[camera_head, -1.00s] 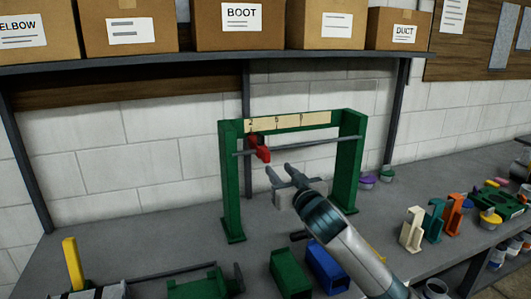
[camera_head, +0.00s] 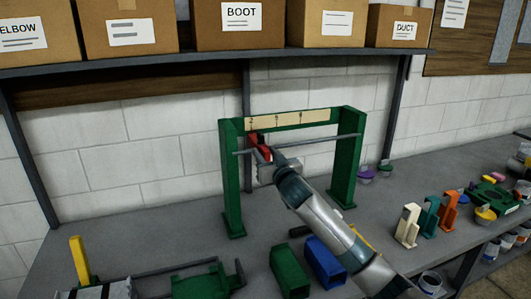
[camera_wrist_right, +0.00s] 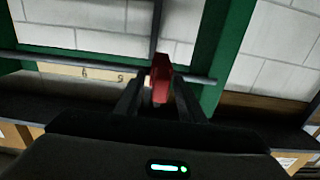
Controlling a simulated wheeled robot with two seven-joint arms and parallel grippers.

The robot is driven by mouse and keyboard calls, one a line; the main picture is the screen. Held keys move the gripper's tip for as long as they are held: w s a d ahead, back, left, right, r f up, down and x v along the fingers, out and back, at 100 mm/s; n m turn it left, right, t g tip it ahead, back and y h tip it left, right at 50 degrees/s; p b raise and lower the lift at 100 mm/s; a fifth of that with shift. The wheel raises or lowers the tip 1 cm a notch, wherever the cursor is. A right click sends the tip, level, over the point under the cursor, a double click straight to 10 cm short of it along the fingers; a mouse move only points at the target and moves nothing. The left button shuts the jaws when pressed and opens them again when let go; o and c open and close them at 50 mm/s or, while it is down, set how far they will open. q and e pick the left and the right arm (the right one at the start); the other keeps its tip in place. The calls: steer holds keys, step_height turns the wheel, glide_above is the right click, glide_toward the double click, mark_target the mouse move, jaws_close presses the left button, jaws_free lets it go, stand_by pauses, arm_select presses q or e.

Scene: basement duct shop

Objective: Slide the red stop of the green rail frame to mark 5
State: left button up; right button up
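The green rail frame (camera_head: 231,185) stands upright on the bench, with a grey rail (camera_head: 315,142) across it and a pale mark strip (camera_head: 300,119) along its top. The strip's small figures are hard to read. The red stop (camera_head: 256,140) sits on the rail near the left post, around the leftmost mark. My right gripper (camera_head: 267,154) is at the stop from the front. In the right wrist view the red stop (camera_wrist_right: 161,80) stands between the two fingers of the gripper (camera_wrist_right: 158,88), with a narrow gap showing on its left side. My left gripper is not in view.
White (camera_head: 408,226), teal (camera_head: 429,218) and orange (camera_head: 448,212) brackets stand at right. A shelf (camera_head: 200,63) with boxes runs above. The rail to the right of the stop looks clear.

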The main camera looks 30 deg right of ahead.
jaws_close()
steer(key=d, duration=0.3)
steer(key=s+d, duration=0.1)
steer(key=d, duration=0.2)
steer(key=s+d, duration=0.1)
steer(key=d, duration=0.2)
steer(key=shift+s+d, duration=0.15)
steer(key=shift+d, duration=0.25)
jaws_free()
steer(key=shift+b, duration=0.3)
